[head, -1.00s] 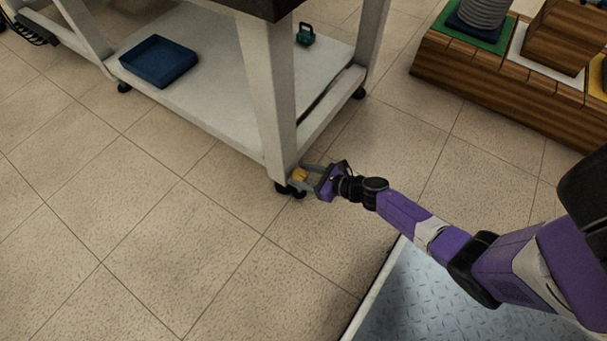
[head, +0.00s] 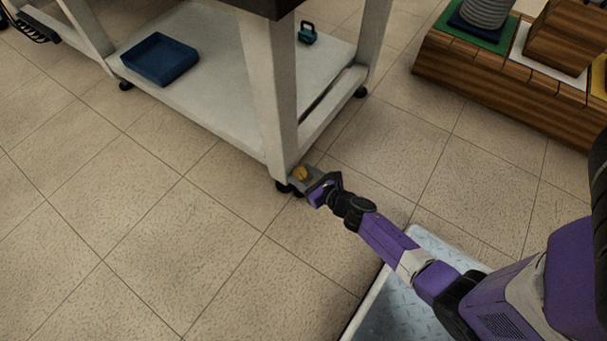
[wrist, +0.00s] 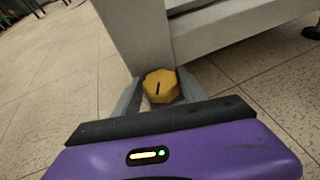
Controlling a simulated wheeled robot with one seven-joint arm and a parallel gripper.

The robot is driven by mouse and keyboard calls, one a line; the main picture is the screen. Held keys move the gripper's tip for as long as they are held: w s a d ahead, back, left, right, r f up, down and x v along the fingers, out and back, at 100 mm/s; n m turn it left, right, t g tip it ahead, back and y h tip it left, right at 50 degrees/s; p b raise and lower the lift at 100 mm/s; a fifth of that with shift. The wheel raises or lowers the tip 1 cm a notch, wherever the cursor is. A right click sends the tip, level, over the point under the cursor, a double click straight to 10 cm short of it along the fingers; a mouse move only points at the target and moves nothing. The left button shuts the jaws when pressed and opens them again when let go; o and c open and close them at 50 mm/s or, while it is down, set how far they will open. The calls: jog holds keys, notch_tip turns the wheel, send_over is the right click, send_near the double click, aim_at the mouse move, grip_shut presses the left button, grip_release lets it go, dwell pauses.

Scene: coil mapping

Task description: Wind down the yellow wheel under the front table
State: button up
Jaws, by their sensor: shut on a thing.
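The yellow wheel (head: 300,173) sits low at the near leg of the front table (head: 272,100), close to the floor. In the wrist view my gripper (wrist: 160,92) is shut on the wheel. The lower parts of the wheel and the fingertips are partly hidden.
The table's lower shelf (head: 215,90) holds a blue tray (head: 160,59) and a small green object (head: 307,33). A wooden block stand (head: 480,85) is at the upper right. The tiled floor to the left is clear.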

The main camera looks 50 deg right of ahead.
jog(key=shift+a+m+h, duration=0.1)
jog(key=shift+m+h, duration=0.3)
jog(key=shift+h, duration=0.1)
dwell(0.4)
jog(key=o, duration=1.4)
jog(key=shift+c, duration=0.2)
jog(key=p+v, duration=0.1)
jog(key=v, duration=0.6)
jog(key=shift+s+p, duration=0.35)
jog(key=shift+p, duration=0.05)
jog(key=shift+a+r, duration=0.1)
jog(key=shift+r, duration=0.05)
